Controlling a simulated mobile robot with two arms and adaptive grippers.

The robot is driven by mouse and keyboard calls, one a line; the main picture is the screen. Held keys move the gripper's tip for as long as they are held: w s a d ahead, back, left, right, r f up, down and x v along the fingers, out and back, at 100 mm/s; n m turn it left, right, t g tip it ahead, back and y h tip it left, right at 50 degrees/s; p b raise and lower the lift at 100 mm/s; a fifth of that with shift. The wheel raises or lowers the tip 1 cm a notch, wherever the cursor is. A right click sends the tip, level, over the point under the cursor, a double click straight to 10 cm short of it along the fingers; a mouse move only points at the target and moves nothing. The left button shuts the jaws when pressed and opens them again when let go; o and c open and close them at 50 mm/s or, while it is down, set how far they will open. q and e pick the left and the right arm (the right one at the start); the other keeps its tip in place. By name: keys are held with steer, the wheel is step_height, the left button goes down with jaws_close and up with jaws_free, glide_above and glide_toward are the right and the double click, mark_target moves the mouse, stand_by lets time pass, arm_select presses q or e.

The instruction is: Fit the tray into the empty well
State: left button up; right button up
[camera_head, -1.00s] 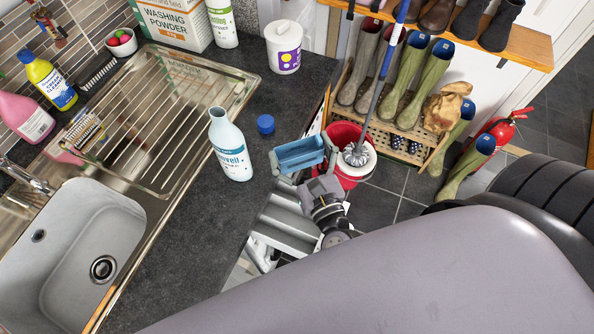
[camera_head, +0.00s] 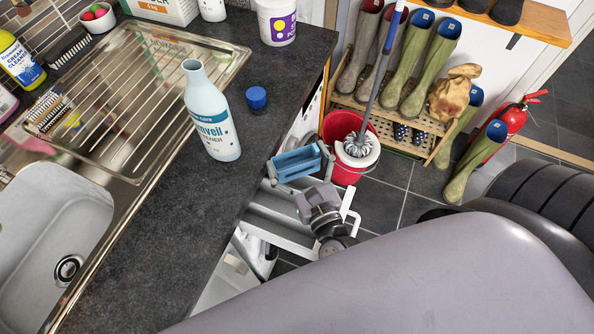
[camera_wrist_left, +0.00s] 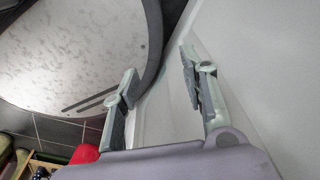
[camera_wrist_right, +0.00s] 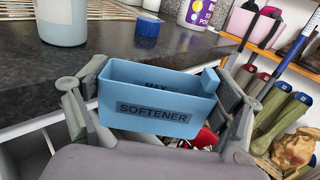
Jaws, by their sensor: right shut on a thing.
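The tray is a small blue open-topped box marked SOFTENER and MAX. In the head view the tray (camera_head: 297,163) is beside the counter edge, in my right gripper (camera_head: 298,168). The right wrist view shows the tray (camera_wrist_right: 158,105) roughly level, with the fingers shut on its two ends. Pale grey walled compartments (camera_wrist_right: 25,155) show below left of it; they look like a drawer under the counter (camera_head: 278,222). I cannot tell which one is the empty well. My left gripper (camera_wrist_left: 163,95) is open and empty near a pale panel, and out of the head view.
The dark counter (camera_head: 190,215) holds a pale blue bottle (camera_head: 212,125) and a blue cap (camera_head: 257,99) near its edge. A red bucket with a mop (camera_head: 345,172) stands on the floor behind the tray. A boot rack (camera_head: 390,115) is beyond it.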

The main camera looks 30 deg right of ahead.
mark_target(300, 177)
steer(key=shift+f+b, duration=1.95)
steer(key=shift+f, duration=0.2)
steer(key=shift+f+b, duration=0.35)
steer(key=shift+f, duration=0.1)
steer(key=o, duration=0.8)
steer(key=shift+c, duration=0.2)
steer(key=shift+r, duration=0.15)
